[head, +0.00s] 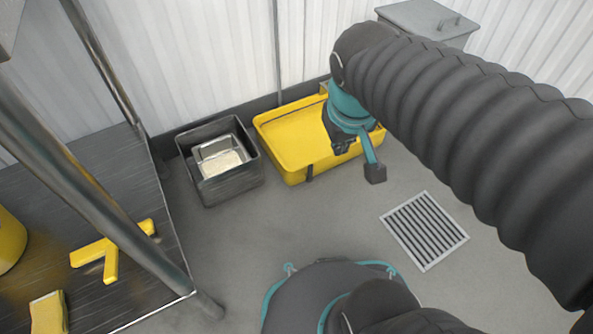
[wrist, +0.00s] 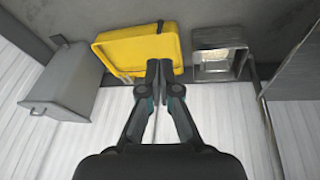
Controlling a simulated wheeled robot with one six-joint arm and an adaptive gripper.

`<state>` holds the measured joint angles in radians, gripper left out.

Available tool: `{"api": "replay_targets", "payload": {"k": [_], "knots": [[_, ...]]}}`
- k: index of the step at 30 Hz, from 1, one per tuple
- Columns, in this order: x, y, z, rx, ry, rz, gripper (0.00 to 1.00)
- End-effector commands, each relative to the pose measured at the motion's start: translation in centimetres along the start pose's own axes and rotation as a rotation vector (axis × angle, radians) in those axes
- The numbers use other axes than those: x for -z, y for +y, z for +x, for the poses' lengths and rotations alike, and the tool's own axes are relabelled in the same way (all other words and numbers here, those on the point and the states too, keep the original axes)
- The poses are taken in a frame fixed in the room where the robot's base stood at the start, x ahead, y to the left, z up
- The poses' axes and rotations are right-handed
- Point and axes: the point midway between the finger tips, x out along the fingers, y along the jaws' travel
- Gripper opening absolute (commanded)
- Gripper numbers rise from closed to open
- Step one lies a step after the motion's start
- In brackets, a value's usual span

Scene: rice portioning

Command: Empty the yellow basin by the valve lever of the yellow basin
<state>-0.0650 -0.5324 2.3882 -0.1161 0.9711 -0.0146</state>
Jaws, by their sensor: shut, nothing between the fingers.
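The yellow basin (head: 283,150) stands on the floor by the wall in the head view. It also shows in the wrist view (wrist: 112,50), behind my fingertips. A small dark part on its front side, apparently the valve lever (head: 310,172), also shows at the basin's far edge in the wrist view (wrist: 160,27). My gripper (head: 342,148) is over the basin's right part in the head view and hides some of it. In the wrist view its fingertips (wrist: 159,66) are together and empty, apart from the lever. I cannot tell whether the basin holds water.
A dark crate (head: 192,185) with a metal pan of pale grains (head: 222,160) stands left of the basin. A grey lidded bin (head: 425,18) is at the back right. A floor grate (head: 425,231) lies at front right. A metal table (head: 80,185) fills the left. Floor before the basin is clear.

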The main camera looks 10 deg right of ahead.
Motion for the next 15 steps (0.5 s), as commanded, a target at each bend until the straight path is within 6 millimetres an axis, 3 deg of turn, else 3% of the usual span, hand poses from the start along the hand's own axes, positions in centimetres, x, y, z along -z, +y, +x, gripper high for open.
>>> {"api": "replay_targets", "payload": {"k": [15], "knots": [[9.0,-0.5,7.1,-0.174,-0.401,-0.408,0.0]]}}
